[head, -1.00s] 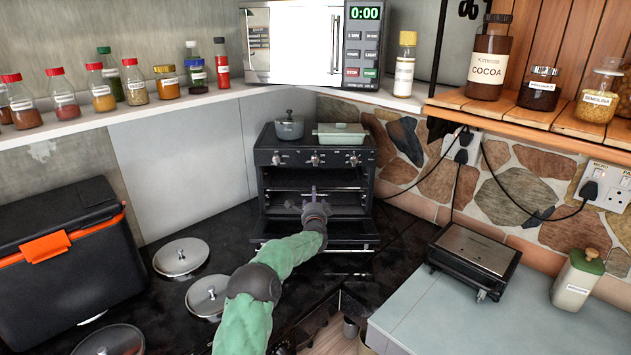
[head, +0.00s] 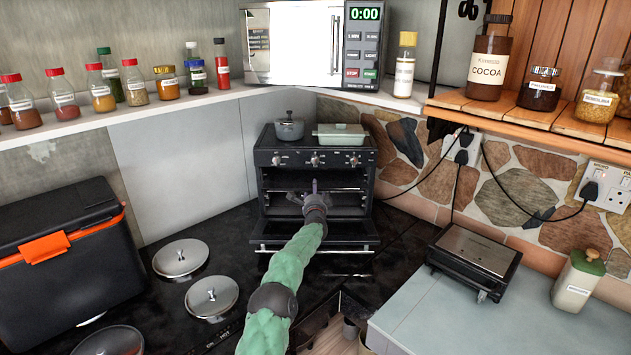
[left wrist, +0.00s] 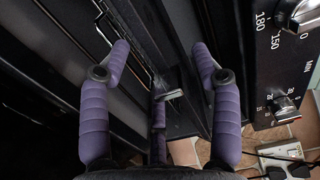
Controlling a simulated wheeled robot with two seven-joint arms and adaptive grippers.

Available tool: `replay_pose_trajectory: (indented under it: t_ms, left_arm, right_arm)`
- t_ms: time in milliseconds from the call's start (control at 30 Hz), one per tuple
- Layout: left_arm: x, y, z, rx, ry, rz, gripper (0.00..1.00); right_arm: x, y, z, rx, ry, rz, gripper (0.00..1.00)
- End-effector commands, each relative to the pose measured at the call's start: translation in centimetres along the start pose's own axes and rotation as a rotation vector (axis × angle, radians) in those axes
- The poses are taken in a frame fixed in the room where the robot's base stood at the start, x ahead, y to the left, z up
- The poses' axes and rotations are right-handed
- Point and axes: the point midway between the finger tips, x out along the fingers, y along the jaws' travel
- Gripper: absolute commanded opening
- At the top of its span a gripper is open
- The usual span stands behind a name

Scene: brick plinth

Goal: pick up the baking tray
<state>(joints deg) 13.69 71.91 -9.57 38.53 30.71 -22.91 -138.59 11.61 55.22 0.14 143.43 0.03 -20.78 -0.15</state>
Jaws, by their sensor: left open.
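The small black oven (head: 268,200) stands in the corner with its door (head: 318,232) folded down. Dark racks or shelves show inside it. I cannot surely tell the baking tray from these dark parts. My left gripper (head: 311,188) is at the oven's mouth, above the lowered door. In the left wrist view its two purple fingers (left wrist: 158,50) are spread apart. A dark flat edge with a small pale metal piece (left wrist: 173,96) lies between and beyond them. I see no firm contact. My right gripper is out of sight.
A grey pot (head: 289,128) and a pale green dish (head: 340,135) stand on the oven. Round metal lids (head: 212,297) lie on the black counter at left, beside a black box (head: 65,260) with an orange latch. A metal-topped appliance (head: 475,250) stands at right.

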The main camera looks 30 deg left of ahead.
Motion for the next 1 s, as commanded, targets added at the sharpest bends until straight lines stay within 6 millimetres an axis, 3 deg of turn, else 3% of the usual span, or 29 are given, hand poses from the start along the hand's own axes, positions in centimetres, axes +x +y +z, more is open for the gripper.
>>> replay_pose_trajectory:
  t_ms: [167,400,767,1000]
  left_arm:
    - [0.0,0.0,0.0,0.000,0.000,0.000,0.63]
    - [0.0,0.0,0.0,0.000,0.000,0.000,0.00]
    - [0.0,-0.5,0.1,-0.001,-0.002,-0.004,0.00]
    - [0.0,-3.1,0.1,-0.002,-0.003,-0.007,0.00]
  right_arm:
    - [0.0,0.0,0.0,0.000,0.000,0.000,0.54]
    - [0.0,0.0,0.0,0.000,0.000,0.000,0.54]
    - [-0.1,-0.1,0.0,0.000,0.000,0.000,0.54]
    - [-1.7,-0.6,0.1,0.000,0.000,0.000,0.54]
